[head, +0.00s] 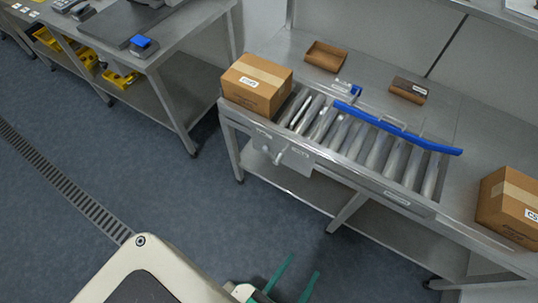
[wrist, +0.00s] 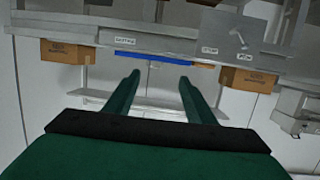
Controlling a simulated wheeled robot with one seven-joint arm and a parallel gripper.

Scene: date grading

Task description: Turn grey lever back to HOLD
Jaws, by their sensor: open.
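The grey lever (head: 279,157) sits on a plate on the front of the roller conveyor, at its left end below a cardboard box. Its handle slants downward there, beside two small labels too small to read. In the wrist view the lever (wrist: 240,40) shows small at the upper right, near two white labels (wrist: 209,50). My gripper (head: 302,267) has green fingers and is at the bottom of the head view, well apart from the lever. In the wrist view the two fingers (wrist: 160,76) stand wide apart with nothing between them.
Cardboard boxes stand at the left (head: 257,84) and right (head: 511,205). A second bench (head: 177,52) stands left. The floor (head: 120,140) before the conveyor is clear.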

